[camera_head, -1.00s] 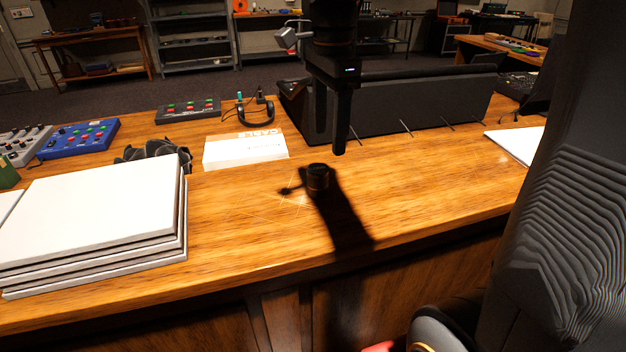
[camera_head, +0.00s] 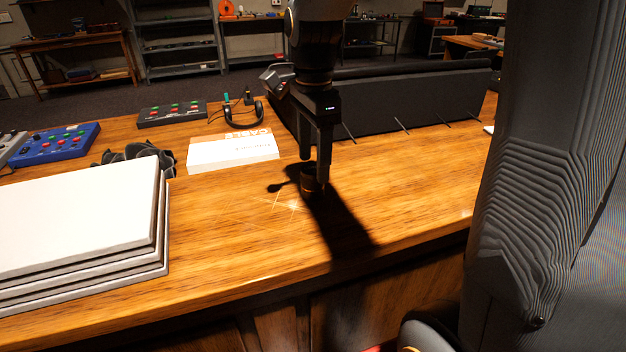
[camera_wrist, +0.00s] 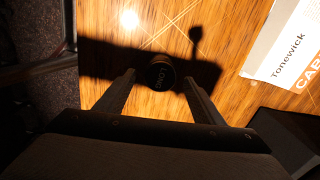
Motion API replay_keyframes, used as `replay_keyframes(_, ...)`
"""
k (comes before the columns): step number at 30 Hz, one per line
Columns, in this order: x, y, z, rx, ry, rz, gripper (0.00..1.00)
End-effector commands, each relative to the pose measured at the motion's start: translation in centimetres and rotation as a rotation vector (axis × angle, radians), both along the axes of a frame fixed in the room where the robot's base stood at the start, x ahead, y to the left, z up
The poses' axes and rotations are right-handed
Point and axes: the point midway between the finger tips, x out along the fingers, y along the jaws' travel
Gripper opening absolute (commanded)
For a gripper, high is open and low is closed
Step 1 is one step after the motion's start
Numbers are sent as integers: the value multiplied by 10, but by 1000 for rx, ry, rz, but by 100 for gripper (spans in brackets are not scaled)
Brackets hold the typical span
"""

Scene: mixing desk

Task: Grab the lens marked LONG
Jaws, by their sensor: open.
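The lens (camera_wrist: 161,74) is a small dark cylinder standing upright on the wooden desk. Its top carries light lettering that looks like LONG in the wrist view. In the head view the lens (camera_head: 309,184) sits in the arm's shadow, partly covered by my gripper. My gripper (camera_head: 316,172) is open and points down, with its fingertips low at the lens. In the wrist view the two fingers of my gripper (camera_wrist: 160,78) reach toward either side of the lens, with gaps on both sides. I cannot tell whether a finger touches it.
A white box (camera_head: 232,153) lies behind and left of the lens. A stack of white panels (camera_head: 80,225) stands at the left front. A long black console (camera_head: 400,103) runs along the back. The desk (camera_head: 230,240) in front of the lens is clear.

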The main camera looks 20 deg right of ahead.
Motion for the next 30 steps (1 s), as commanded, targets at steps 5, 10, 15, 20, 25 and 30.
replay_keyframes(5,0,1,-25,0,3,-1,62)
replay_keyframes(10,0,1,-33,0,0,-1,62)
replay_keyframes(15,0,1,-34,0,0,-1,62)
replay_keyframes(20,1,1,-33,0,0,-1,37)
replay_keyframes(25,1,1,-33,0,0,-1,8)
replay_keyframes(30,1,1,-33,0,-1,-1,8)
